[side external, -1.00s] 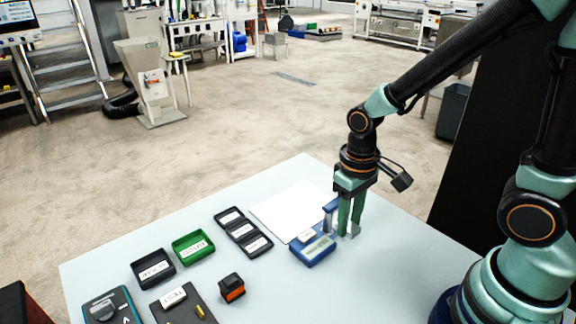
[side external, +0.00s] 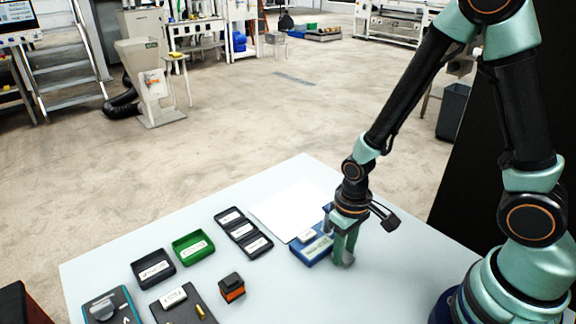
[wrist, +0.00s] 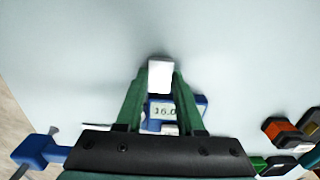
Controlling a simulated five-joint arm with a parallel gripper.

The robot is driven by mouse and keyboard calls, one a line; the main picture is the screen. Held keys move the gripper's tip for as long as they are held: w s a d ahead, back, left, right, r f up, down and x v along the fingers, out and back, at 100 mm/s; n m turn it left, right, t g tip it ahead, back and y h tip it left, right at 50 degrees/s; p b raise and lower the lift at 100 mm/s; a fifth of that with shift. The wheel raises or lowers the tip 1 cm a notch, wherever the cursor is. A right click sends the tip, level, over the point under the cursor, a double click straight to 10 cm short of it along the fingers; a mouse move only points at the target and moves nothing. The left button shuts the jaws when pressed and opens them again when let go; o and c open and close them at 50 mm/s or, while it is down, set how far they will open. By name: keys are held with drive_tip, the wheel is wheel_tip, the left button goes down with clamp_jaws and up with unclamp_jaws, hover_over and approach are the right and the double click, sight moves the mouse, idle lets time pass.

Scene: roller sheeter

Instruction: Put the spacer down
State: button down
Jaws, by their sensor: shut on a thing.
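The spacer is a pale, whitish block (wrist: 160,76) between the fingertips in the wrist view. My gripper (wrist: 160,80) is shut on it. In the side view my gripper (side external: 344,260) is low over the table, just right of a blue gauge (side external: 321,254) with a display. The fingers hide most of the spacer there, and I cannot tell if it touches the table. The gauge, reading about 16.0, also shows between and behind the fingers in the wrist view (wrist: 188,103).
A white sheet (side external: 290,208) lies behind the gauge. A three-part black tray (side external: 243,231), green tray (side external: 193,247) and black tray (side external: 153,268) stand left. An orange-black block (side external: 232,287) stands in front. The table right of my gripper is clear.

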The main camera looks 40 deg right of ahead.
drive_tip(key=c, duration=0.5)
unclamp_jaws()
drive_tip(key=shift+f, duration=0.15)
wheel_tip(320, 180, up, 12)
wheel_tip(320, 180, up, 13)
drive_tip(key=t, duration=0.6)
hover_over(344, 255)
drive_tip(key=d, duration=0.4)
drive_tip(key=shift+w+d, duration=0.1)
drive_tip(key=shift+d, duration=0.05)
